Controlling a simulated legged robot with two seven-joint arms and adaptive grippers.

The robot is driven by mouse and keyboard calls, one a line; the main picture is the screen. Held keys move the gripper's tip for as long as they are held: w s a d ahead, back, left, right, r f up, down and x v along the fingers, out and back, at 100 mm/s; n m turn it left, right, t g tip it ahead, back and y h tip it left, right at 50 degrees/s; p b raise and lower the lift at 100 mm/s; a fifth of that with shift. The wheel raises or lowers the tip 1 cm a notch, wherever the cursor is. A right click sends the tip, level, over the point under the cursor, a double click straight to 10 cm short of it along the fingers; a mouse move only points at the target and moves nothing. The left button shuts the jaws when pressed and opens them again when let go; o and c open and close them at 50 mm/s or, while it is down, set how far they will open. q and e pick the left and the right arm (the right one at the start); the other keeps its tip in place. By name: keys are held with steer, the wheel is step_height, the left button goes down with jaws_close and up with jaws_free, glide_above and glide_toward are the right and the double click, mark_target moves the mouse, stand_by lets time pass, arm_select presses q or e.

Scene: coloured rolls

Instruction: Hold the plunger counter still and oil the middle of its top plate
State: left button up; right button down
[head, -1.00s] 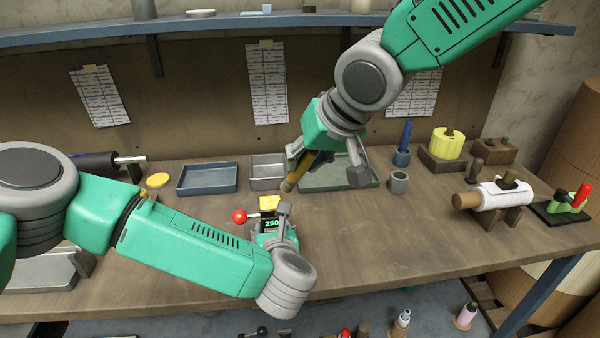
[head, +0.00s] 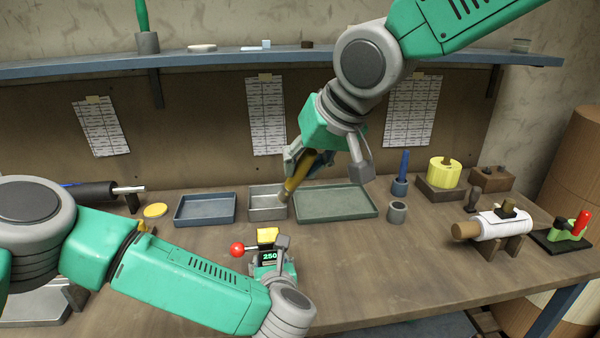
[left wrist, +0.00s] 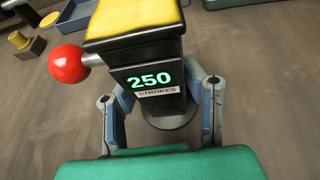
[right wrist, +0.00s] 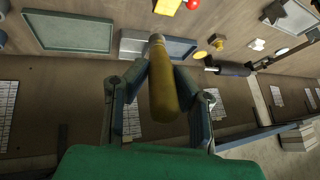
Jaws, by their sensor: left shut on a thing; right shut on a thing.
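The plunger counter (head: 268,238) is a dark box with a yellow top plate, a red ball knob at its side and a green 250 display. It stands on the bench; the left wrist view shows its front close up (left wrist: 152,50). My left gripper (left wrist: 160,85) is shut around its lower body, one finger on each side. My right gripper (head: 318,160) is shut on a yellow-brown cylindrical oiler (head: 293,183), tilted with its lower end down and left. That end is above and behind the counter, apart from it. The oiler also fills the right wrist view's middle (right wrist: 162,95).
A blue-grey tray (head: 205,222), a metal tray (head: 268,214) and a green tray (head: 335,214) line the back. A grey cup (head: 397,212) and a paper roll on a stand (head: 498,224) are to the right. The bench right of the counter is clear.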

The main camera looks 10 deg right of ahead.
arm_select(q)
steer(key=shift+s+f, duration=0.1)
steer(key=shift+f, duration=0.1)
arm_select(e)
steer(key=shift+d, duration=0.1)
steer(key=s+d+r, duration=0.4)
steer(key=d, duration=0.1)
steer(key=shift+d, duration=0.35)
stand_by(0.6)
arm_select(q)
steer(key=o, duration=1)
steer(key=shift+r, duration=0.1)
steer(key=o, duration=0.4)
steer(key=shift+w, duration=0.2)
arm_select(e)
steer(key=shift+w+f, duration=0.1)
steer(key=shift+w, duration=0.05)
arm_select(q)
steer(key=shift+s, duration=0.15)
steer(key=shift+s+r, duration=0.1)
steer(key=shift+v, duration=4.15)
